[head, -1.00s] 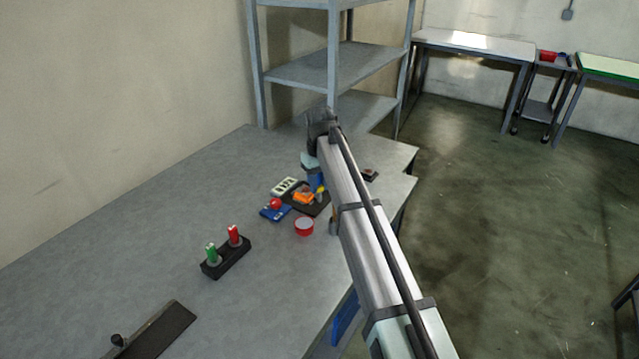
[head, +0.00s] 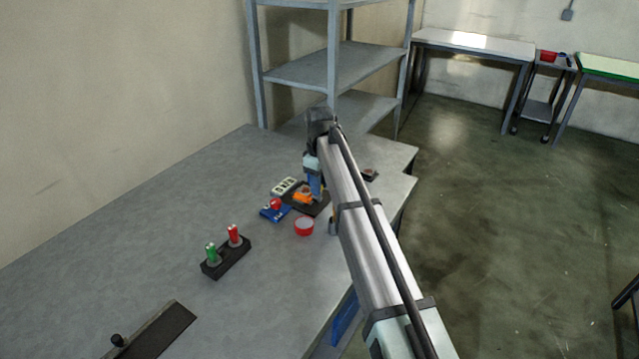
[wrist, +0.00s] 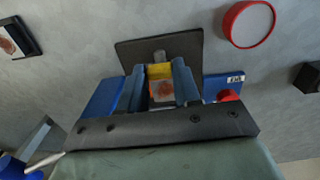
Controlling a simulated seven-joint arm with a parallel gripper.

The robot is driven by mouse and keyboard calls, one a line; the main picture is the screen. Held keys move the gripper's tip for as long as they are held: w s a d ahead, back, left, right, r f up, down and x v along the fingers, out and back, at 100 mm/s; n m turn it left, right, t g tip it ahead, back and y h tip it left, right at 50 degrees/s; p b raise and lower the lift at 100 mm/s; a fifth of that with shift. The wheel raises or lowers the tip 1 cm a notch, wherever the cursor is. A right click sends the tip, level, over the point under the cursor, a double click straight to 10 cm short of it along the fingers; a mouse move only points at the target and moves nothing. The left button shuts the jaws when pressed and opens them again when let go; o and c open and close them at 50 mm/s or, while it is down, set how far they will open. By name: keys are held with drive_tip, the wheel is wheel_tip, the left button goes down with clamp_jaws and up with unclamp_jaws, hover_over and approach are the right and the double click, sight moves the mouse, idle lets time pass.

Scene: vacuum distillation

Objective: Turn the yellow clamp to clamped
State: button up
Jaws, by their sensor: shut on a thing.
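The yellow clamp (wrist: 159,71) shows in the wrist view between my two blue fingers, in front of a dark plate (wrist: 160,47). An orange part (wrist: 163,91) lies just below it in that view. My gripper (wrist: 161,82) is shut on the clamp, one finger on each side. In the head view my gripper (head: 316,188) points down at the black base, beside the orange part (head: 302,197). My gripper hides the clamp in the head view, so its turn angle cannot be told there.
A red round container (head: 304,226) stands near the base. A blue block with a red knob (head: 275,206) and a pale green-white block (head: 284,186) are close by. A black holder with green and red pieces (head: 227,257) stands nearer.

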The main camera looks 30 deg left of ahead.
idle(0.3)
drive_tip(key=o, duration=1)
drive_tip(key=shift+o, duration=0.2)
drive_tip(key=shift+r, duration=0.1)
wheel_tip(320, 180, up, 14)
drive_tip(key=shift+f, duration=0.2)
